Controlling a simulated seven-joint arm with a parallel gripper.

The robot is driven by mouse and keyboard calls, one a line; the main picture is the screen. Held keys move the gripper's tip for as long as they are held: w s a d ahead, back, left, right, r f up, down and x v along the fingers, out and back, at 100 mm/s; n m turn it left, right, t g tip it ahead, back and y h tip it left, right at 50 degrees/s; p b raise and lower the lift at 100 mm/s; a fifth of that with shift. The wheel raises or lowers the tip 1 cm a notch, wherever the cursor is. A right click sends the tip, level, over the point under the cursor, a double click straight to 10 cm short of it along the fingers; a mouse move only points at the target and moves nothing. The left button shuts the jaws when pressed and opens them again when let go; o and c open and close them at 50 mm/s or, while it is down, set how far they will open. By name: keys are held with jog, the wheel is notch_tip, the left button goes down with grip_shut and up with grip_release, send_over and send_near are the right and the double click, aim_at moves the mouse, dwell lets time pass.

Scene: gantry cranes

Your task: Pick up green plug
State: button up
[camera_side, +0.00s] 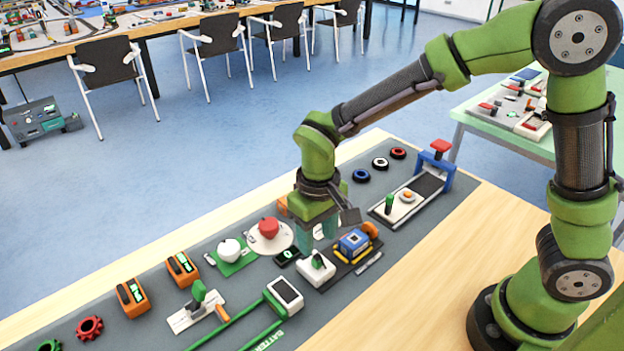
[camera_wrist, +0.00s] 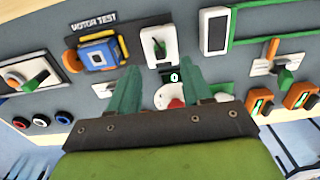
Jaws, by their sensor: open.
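Another dark green piece (camera_side: 318,261) sits on a white block (camera_wrist: 150,56); I cannot tell for certain which one is the plug. My gripper (camera_side: 317,232) points down above the mat, close to the white block and left of the gantry. In the wrist view its two green fingers (camera_wrist: 165,86) are apart with nothing between them.
A blue motor block (camera_side: 354,242) stands right of my gripper. A red button (camera_side: 269,228) on a white disc and a white knob (camera_side: 230,249) stand left. Rings (camera_side: 361,175) lie along the mat's back edge.

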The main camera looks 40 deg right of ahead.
aim_at(317, 256)
jog(key=shift+s+f, duration=0.1)
jog(key=shift+f, duration=2.7)
jog(key=shift+c, duration=0.5)
grip_shut()
